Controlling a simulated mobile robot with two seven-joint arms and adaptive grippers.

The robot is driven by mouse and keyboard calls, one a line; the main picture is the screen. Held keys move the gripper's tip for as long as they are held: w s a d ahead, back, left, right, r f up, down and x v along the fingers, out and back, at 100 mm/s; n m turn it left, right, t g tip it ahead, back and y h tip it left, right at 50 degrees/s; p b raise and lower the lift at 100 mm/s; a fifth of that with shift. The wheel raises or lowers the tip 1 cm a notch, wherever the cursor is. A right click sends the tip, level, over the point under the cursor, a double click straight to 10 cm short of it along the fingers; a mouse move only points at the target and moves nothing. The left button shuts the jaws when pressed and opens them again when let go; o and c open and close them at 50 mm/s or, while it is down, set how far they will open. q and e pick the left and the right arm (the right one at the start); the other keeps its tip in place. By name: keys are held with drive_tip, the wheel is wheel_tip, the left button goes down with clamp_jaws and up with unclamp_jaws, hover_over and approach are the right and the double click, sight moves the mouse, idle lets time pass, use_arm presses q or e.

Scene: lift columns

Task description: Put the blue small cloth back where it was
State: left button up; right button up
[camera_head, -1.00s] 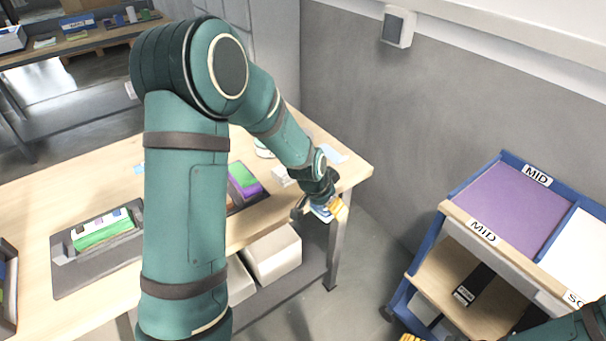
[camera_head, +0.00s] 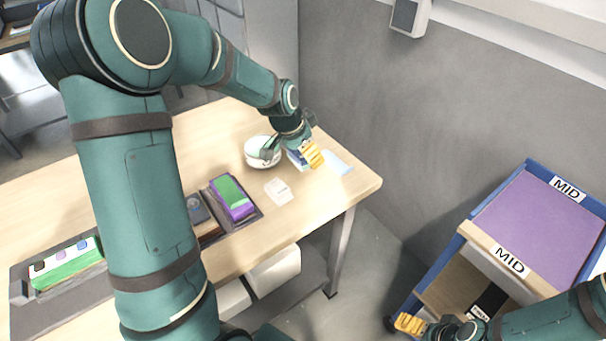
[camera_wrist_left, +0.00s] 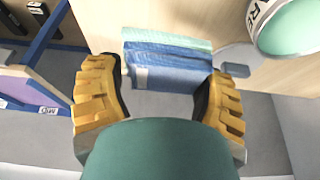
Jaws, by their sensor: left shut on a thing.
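The small blue cloth (camera_wrist_left: 165,72) is folded and sits between the yellow fingers of my left gripper (camera_wrist_left: 160,95) in the left wrist view. In the head view my left gripper (camera_head: 306,155) is shut on it, over the far right part of the table, and only a bit of the blue cloth (camera_head: 294,158) shows beside the fingers. A pale blue cloth (camera_head: 338,164) lies on the table just right of the gripper; a pale cloth (camera_wrist_left: 165,38) also shows behind the blue one in the wrist view. My right gripper (camera_head: 410,324) is at the bottom, its opening unclear.
A white round tub (camera_head: 258,158) stands just left of the left gripper. A white card (camera_head: 278,190) and a tray with purple and green cloths (camera_head: 233,198) lie nearer. A blue-framed cart (camera_head: 470,215) with MID labels stands at right. The wall is behind the table.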

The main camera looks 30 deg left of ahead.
sight(294, 155)
use_arm(q)
wheel_tip(294, 155, down, 8)
drive_tip(key=shift+f+b, duration=0.1)
drive_tip(key=shift+b, duration=0.75)
drive_tip(key=o, duration=1.1)
drive_tip(key=shift+c, duration=0.2)
drive_tip(key=p+v, duration=0.2)
drive_tip(key=v, duration=1)
drive_tip(key=shift+p, duration=0.3)
